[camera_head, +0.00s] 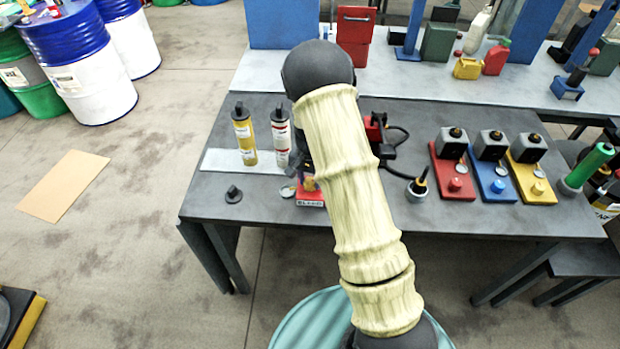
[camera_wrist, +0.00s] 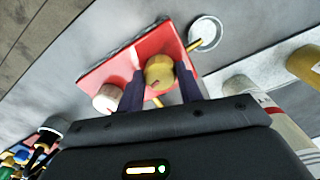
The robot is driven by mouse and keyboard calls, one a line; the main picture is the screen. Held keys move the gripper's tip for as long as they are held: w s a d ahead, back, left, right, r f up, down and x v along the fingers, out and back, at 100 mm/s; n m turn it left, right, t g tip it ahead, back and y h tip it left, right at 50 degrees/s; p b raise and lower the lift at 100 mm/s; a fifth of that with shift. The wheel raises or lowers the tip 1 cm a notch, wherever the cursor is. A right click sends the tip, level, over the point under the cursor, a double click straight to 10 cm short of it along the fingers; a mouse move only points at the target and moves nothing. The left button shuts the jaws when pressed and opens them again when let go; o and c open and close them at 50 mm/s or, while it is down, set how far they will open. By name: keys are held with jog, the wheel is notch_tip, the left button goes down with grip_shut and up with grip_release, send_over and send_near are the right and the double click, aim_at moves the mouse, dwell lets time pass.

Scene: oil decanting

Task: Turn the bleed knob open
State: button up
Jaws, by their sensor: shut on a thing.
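A red unit (camera_wrist: 120,65) with a gold knob (camera_wrist: 160,73) and a pale knob (camera_wrist: 107,98) shows in the wrist view. My gripper (camera_wrist: 161,69) has its two dark fingers on either side of the gold knob and is shut on it. The pale knob is beside the left finger, clear of the jaws. No marking tells me which knob is the bleed knob. In the head view the red unit (camera_head: 309,199) sits near the front of the dark table, and my arm hides part of it and most of the gripper.
A small round metal dish (camera_wrist: 205,32) is close to the red unit. Red, blue and yellow units (camera_head: 497,180) stand at the right. A black knob (camera_head: 233,194) lies at the left.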

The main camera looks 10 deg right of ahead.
aim_at(310, 182)
jog(key=shift+m, duration=1.7)
jog(key=o, duration=1)
notch_tip(310, 182, up, 18)
jog(key=shift+f+b, duration=0.25)
jog(key=shift+b, duration=0.65)
jog(key=shift+s, duration=0.1)
